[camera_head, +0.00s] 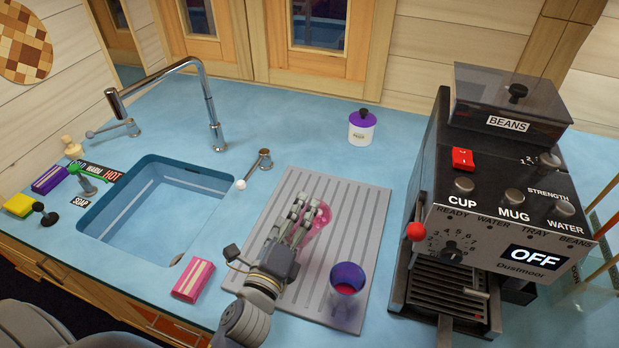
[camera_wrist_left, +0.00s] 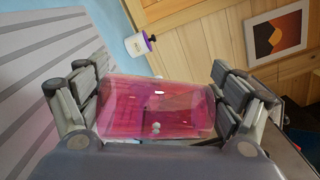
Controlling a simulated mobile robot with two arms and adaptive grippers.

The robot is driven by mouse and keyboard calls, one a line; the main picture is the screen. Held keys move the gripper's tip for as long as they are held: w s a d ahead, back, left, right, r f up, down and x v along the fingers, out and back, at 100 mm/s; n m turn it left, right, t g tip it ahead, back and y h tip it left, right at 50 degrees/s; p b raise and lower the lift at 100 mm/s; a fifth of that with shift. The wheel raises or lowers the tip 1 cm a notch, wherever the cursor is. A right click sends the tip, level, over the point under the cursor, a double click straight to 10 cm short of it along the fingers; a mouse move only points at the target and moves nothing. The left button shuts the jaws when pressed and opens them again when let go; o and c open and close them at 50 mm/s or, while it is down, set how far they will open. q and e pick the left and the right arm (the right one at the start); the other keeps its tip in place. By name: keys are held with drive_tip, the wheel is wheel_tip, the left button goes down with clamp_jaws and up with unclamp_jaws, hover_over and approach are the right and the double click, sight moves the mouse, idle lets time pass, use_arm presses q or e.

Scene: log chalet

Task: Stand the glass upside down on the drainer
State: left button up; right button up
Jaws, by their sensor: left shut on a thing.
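A see-through pink glass (camera_head: 322,214) is over the grey ribbed drainer (camera_head: 372,215). My left gripper (camera_head: 303,212) is shut on it, and the fingers hide part of it in the head view. In the left wrist view the pink glass (camera_wrist_left: 155,106) lies between the two fingers (camera_wrist_left: 157,100). I cannot tell which way its mouth faces or whether it touches the drainer. The drainer's ribs (camera_wrist_left: 40,80) show at the left of that view. My right gripper is not in view.
A purple tumbler (camera_head: 347,278) stands near the drainer's front right corner, close to my left arm. A coffee machine (camera_head: 500,205) stands to the right. The sink (camera_head: 150,212) and a pink sponge (camera_head: 193,281) are left. A purple-lidded jar (camera_head: 361,128) is behind.

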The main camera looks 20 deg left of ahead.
use_arm(q)
drive_tip(key=shift+w+d+r+n+p, duration=0.7)
drive_tip(key=shift+w+r+n, duration=0.65)
drive_tip(key=shift+w+n, duration=1.3)
drive_tip(key=shift+f+b, duration=4.85)
drive_tip(key=shift+f, duration=0.4)
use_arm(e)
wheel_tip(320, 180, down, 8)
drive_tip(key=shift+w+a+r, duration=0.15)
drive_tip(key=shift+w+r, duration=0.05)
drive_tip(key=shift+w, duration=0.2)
use_arm(q)
drive_tip(key=o, duration=1.1)
drive_tip(key=shift+f, duration=0.2)
